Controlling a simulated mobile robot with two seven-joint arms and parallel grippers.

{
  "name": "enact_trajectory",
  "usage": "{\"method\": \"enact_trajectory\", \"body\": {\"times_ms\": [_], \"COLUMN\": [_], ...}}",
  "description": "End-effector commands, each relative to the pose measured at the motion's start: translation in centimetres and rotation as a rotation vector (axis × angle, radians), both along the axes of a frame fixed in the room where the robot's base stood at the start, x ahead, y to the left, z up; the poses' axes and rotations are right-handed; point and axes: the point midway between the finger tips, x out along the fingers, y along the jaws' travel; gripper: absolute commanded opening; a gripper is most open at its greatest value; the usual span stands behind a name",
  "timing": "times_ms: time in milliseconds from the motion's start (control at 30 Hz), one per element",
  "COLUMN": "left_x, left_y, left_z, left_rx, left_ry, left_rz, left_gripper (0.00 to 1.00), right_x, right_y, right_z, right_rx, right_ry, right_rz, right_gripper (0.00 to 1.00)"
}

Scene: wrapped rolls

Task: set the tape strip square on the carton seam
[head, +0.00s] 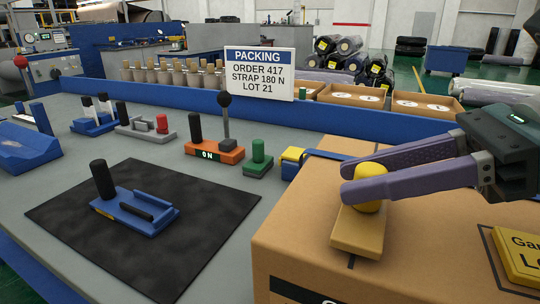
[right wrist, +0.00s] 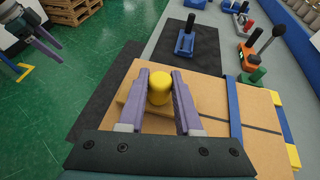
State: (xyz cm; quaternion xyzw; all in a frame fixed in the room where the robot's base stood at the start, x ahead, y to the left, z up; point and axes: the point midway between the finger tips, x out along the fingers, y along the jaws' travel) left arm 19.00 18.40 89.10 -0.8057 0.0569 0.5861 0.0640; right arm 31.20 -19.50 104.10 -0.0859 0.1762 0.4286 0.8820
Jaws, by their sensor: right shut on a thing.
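The tape strip (head: 357,231) is a tan block with a round yellow knob (head: 369,172). My right gripper (head: 350,184) is shut on the knob, with one purple finger on each side. The strip is over the top of the brown carton (head: 290,215); I cannot tell whether it touches. The carton seam (head: 351,262) is a dark line that shows in front of the strip and runs under it. In the right wrist view the strip (right wrist: 130,110) looks slightly turned against the seam (right wrist: 240,123). My left gripper (right wrist: 40,62) is open and empty, over the floor.
A blue strap (right wrist: 234,105) crosses the carton. A yellow plate (head: 518,262) lies at its right. A black mat (head: 75,235) with a blue fixture (head: 140,213) lies on the left. An orange box with a lever (head: 215,148) and a green block (head: 258,160) stand behind the carton.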

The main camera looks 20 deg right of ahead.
Motion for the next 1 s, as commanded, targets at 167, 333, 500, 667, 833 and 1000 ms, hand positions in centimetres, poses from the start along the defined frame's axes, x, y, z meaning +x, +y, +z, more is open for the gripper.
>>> {"method": "enact_trajectory", "body": {"times_ms": [167,333,500,667,833,1000], "left_x": [-0.01,-0.01,-0.01,-0.01,-0.01,0.0], "left_y": [-0.02,-0.05,-0.11,-0.16,-0.16,-0.16], "left_z": [0.01,-0.02,-0.23,-0.48,-0.75,-0.8], "left_rx": [-0.001,-0.001,-0.004,-0.006,-0.006,-0.006], "left_ry": [0.0,0.0,0.001,0.001,0.001,0.001], "left_rz": [0.0,0.001,0.002,0.003,0.003,0.003], "left_gripper": [0.74,0.74,0.74,0.74,0.74,0.74], "right_x": [0.0,0.0,0.0,0.0,-0.01,-0.01], "right_y": [0.0,0.0,0.0,0.0,0.0,0.01], "right_z": [0.02,-0.01,-0.22,-0.48,-0.74,-0.78], "right_rx": [0.0,0.0,0.0,0.0,0.0,0.0], "right_ry": [0.0,0.0,0.0,0.0,0.0,0.0], "right_rz": [0.0,0.0,0.0,0.0,0.0,0.0], "right_gripper": [0.0,0.0,0.0,0.0,0.0,0.4]}}
